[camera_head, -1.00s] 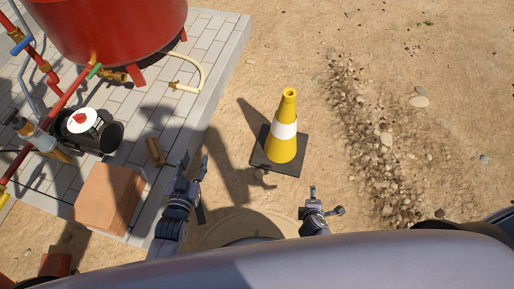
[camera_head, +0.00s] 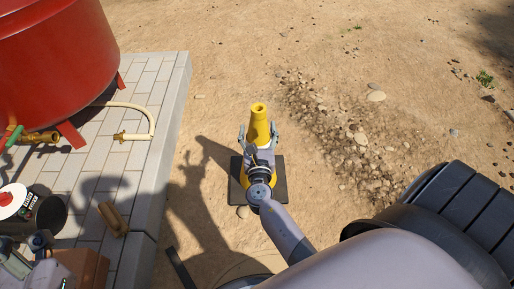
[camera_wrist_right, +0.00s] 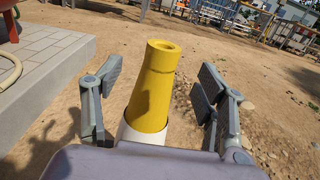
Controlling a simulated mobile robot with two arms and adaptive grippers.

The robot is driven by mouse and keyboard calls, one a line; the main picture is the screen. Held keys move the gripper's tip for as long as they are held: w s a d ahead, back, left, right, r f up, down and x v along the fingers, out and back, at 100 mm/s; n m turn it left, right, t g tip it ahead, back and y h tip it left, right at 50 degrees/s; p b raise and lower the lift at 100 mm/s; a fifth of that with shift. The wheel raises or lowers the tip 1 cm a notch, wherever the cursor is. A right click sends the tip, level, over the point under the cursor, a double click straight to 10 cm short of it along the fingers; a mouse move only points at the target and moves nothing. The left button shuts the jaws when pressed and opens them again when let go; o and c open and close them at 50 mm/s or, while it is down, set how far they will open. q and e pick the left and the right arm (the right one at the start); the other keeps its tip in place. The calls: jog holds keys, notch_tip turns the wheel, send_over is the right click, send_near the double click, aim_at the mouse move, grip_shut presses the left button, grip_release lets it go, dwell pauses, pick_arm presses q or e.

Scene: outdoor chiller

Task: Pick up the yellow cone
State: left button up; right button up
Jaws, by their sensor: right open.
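The yellow cone (camera_head: 259,124) stands upright on its square black base (camera_head: 280,182) on the sandy ground. In the right wrist view its hollow yellow top (camera_wrist_right: 155,85) rises between the fingers, with the white band partly showing below. My right gripper (camera_head: 259,137) is open, one finger on each side of the cone. In the right wrist view (camera_wrist_right: 152,100) gaps show between the cone and both fingers. My right wrist hides the cone's lower front in the head view. Part of my left arm (camera_head: 42,250) seems to show at the lower left; its fingers are unclear.
A paved slab (camera_head: 150,145) with a raised edge lies to the left, bearing a red tank (camera_head: 50,50), a hose (camera_head: 150,115), a black pump (camera_head: 48,213) and a brown box (camera_head: 90,268). Loose stones (camera_head: 340,130) lie right of the cone. Sand beyond it is open.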

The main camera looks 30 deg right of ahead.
aim_at(259, 115)
jog(key=x, duration=0.4)
jog(key=shift+w+d+f+b, duration=0.1)
jog(key=shift+w+d+b, duration=0.05)
jog(key=shift+w+b, duration=0.15)
jog(key=b+x, duration=0.1)
jog(key=x, duration=0.4)
jog(key=shift+d+f+b, duration=0.2)
jog(key=shift+d+b, duration=0.1)
jog(key=shift+b, duration=0.05)
jog(key=shift+c, duration=0.3)
grip_shut()
jog(key=shift+r, duration=0.25)
